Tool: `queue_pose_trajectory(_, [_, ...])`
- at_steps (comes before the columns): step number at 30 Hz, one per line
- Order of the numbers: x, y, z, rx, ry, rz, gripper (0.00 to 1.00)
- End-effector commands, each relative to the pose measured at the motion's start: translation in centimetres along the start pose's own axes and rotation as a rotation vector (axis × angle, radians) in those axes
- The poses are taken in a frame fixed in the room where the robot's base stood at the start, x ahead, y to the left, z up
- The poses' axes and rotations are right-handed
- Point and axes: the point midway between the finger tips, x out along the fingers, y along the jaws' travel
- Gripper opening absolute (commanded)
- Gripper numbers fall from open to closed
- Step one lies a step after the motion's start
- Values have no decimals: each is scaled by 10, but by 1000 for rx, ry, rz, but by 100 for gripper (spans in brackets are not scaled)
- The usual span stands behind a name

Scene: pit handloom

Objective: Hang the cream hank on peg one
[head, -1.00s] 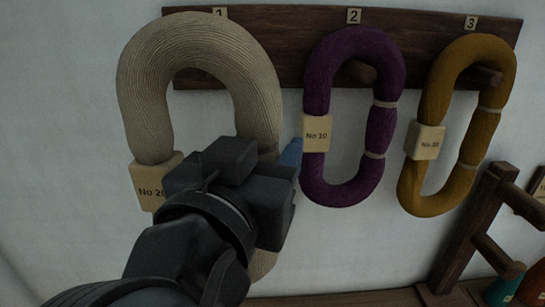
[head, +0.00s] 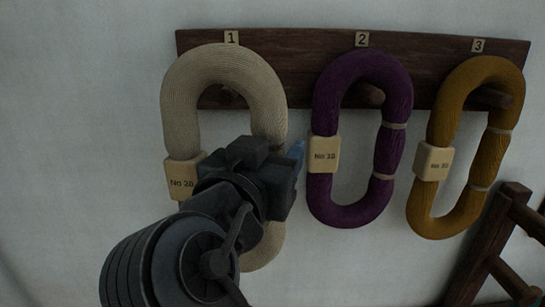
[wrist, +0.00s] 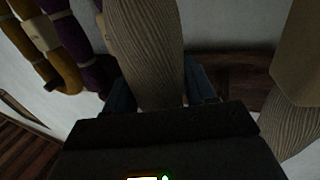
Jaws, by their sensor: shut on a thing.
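The cream hank (head: 180,120) hangs as an upright loop in front of the left end of the peg rail, below the number 1 plate (head: 231,37). Its tag (head: 183,180) is on its left strand. My gripper (head: 287,165) is shut on the hank's right strand, at mid-height. In the wrist view, the blue fingers of my gripper (wrist: 160,85) stand on both sides of the cream strand (wrist: 150,45). Part of the dark rail shows through the top of the loop. Peg one is not clearly visible, and I cannot tell whether the loop is around it.
A purple hank (head: 330,92) hangs on peg two (head: 370,95), close right of my gripper. A mustard hank (head: 447,105) hangs on peg three (head: 493,98). The dark wooden rail (head: 290,55) is on a pale wall. A wooden frame (head: 490,235) stands at lower right.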

Motion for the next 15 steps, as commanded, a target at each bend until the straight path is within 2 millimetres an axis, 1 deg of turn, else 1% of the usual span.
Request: queue_pose_trajectory(15, [36, -13, 0, 1, 1, 1, 19])
